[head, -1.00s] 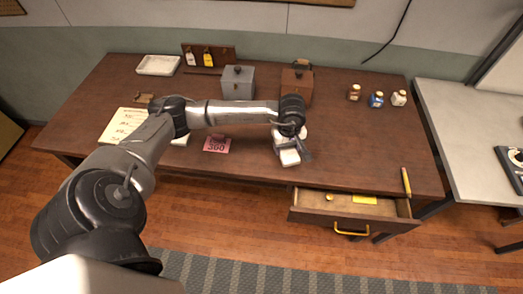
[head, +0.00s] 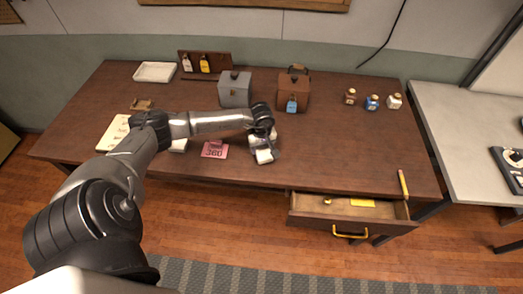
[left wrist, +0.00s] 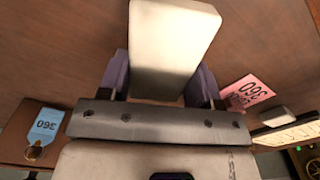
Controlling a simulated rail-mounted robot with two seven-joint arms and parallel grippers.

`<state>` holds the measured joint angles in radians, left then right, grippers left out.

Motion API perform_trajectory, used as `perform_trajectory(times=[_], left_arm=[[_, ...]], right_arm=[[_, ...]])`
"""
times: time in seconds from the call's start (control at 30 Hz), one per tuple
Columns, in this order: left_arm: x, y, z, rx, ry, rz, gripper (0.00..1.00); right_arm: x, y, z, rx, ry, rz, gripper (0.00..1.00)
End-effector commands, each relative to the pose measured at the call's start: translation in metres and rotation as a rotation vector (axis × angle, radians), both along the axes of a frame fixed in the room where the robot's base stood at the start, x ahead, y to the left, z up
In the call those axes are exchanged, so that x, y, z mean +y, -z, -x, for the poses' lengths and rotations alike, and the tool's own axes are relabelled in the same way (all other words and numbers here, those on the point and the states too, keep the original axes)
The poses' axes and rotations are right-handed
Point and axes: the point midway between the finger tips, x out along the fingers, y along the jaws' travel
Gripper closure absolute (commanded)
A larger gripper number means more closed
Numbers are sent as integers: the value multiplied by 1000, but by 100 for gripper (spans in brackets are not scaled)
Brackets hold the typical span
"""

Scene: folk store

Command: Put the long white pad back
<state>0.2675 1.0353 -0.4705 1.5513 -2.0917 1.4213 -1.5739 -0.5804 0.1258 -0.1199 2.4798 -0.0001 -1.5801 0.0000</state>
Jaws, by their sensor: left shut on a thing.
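The long white pad (head: 265,157) is a pale block at the front middle of the brown table, just right of the pink card. My left gripper (head: 262,143) is shut on it from above. In the left wrist view the pad (left wrist: 172,40) sticks out between the two purple-grey fingers. Its far end is hidden by the gripper. I cannot tell whether it touches the table or hangs a little above it. My right gripper is in neither view.
The pink "360" card (head: 215,150) and a small white block (head: 178,146) lie left of the pad. The grey box (head: 235,91) and brown box (head: 294,93) stand behind. The drawer (head: 310,222) is open. Table right of the pad is clear.

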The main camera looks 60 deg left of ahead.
Motion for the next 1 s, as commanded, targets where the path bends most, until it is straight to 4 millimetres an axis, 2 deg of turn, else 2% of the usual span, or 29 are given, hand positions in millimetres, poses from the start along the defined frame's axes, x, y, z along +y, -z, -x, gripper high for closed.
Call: perform_trajectory(times=[0.1, 0.2, 0.6, 0.63, 0.87, 1.0], left_arm=[[-1, 17, 0, 2, -2, 3, 61], [-1, 26, 1, 2, 0, 1, 61], [0, 31, 0, 1, 1, -1, 61], [0, 29, 0, 0, 0, -1, 40], [-1, 29, 0, 1, 0, 0, 18], [-1, 29, 0, 1, 0, 0, 16]], right_arm=[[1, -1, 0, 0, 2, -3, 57], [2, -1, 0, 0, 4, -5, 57], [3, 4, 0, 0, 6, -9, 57], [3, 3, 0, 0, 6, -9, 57], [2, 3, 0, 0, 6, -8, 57], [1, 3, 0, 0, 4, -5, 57]])
